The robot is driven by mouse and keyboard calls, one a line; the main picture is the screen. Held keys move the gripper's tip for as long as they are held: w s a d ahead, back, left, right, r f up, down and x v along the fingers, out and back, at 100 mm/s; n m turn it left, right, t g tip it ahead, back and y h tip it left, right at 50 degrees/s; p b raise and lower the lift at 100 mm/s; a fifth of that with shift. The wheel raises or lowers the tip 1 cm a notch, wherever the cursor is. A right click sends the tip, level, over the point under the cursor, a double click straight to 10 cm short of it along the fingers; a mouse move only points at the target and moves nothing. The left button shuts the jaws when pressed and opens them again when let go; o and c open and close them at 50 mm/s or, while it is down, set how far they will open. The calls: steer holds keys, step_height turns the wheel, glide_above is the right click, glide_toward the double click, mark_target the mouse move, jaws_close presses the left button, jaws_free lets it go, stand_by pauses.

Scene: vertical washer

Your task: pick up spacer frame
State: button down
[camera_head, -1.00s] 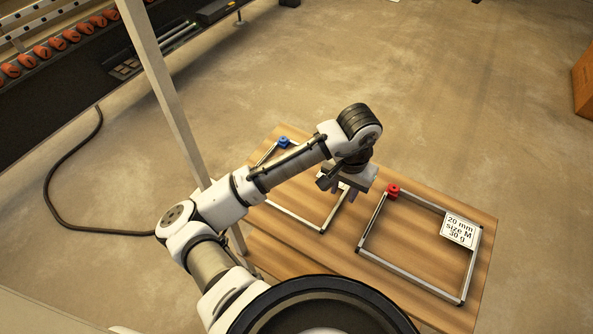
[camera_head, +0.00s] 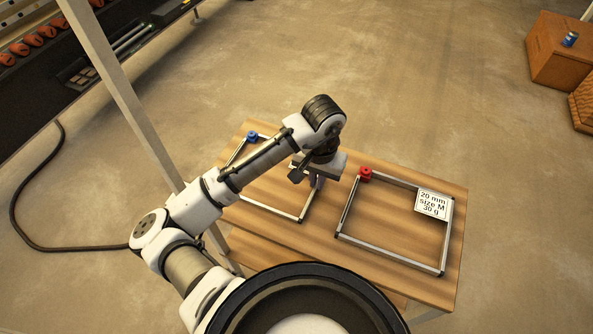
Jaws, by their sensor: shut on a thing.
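Two rectangular metal spacer frames lie on a wooden table (camera_head: 394,221). The left spacer frame (camera_head: 277,208) has a blue corner piece (camera_head: 252,136) and is partly hidden by my arm. The right spacer frame (camera_head: 392,257) has a red corner piece (camera_head: 365,174) and a white label (camera_head: 433,204) reading "20 mm size M 30 g". My gripper (camera_head: 316,183) points down at the right-hand bar of the left spacer frame and is shut on it. The fingertips are small and partly hidden. The frame appears to be at table level; I cannot tell whether it is lifted.
A pale upright post (camera_head: 117,88) stands left of the table, near my arm. A dark machine with orange rollers (camera_head: 33,42) is at upper left, with a black cable (camera_head: 29,190) on the floor. A wooden box (camera_head: 562,52) with a blue can (camera_head: 570,39) is at upper right.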

step_height(320, 180, up, 20)
steer(key=p, duration=0.1)
stand_by(1.0)
